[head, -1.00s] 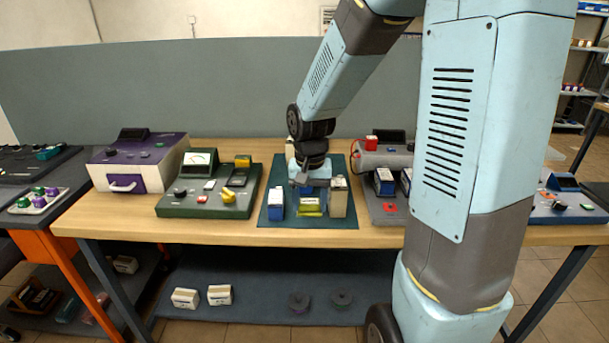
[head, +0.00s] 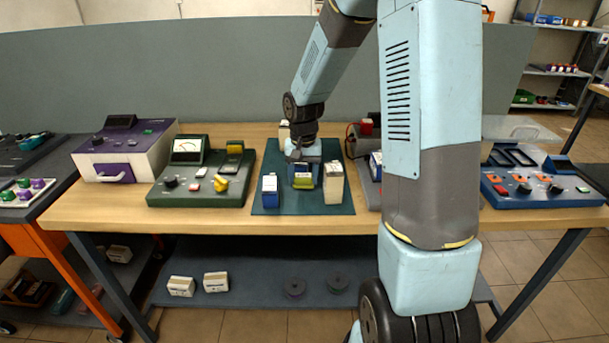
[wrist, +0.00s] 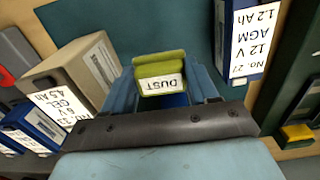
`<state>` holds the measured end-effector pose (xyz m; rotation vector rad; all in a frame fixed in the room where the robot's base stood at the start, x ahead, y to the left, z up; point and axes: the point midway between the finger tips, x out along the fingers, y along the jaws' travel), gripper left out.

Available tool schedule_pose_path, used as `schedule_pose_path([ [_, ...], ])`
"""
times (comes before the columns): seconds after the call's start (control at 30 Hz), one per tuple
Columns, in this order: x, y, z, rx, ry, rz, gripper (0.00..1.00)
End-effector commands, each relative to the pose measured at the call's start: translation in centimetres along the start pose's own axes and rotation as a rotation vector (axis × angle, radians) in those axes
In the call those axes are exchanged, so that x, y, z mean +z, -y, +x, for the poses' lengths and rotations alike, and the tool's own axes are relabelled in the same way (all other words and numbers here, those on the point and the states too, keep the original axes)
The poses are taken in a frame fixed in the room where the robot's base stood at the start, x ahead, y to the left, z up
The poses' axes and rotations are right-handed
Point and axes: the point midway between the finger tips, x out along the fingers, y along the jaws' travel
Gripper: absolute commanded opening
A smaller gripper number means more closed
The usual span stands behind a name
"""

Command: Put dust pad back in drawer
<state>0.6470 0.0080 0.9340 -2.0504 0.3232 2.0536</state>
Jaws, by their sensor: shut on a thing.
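The dust pad (head: 304,181) is a small yellow-green block, with a white label reading DUST in the wrist view (wrist: 158,68). My gripper (head: 304,172) points down over the dark green mat (head: 295,208) and is shut on the pad. In the wrist view its blue fingers lie on either side of the pad. The pad is between a blue battery (head: 270,191) on the left and a beige battery (head: 333,184) on the right. The purple-fronted unit (head: 107,168) at the far left of the bench has a drawer handle (head: 116,177); its front looks closed.
A green meter panel (head: 200,188) stands between the mat and the purple unit. Other batteries and a grey device are right of the mat, partly hidden by my arm. A blue panel (head: 540,188) is at the right. The wooden bench front edge (head: 230,222) is clear.

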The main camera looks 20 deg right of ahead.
Motion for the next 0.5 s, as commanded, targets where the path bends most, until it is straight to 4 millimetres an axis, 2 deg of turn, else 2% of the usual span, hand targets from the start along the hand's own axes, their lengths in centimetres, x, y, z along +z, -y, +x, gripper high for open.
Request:
schedule_pose_path([
  [0.27, -1.3, 0.1, 0.6, 0.0, 0.0, -0.001, 0.3],
  [0.5, -3.4, 0.1, 2.3, 0.0, 0.002, 0.001, 0.3],
])
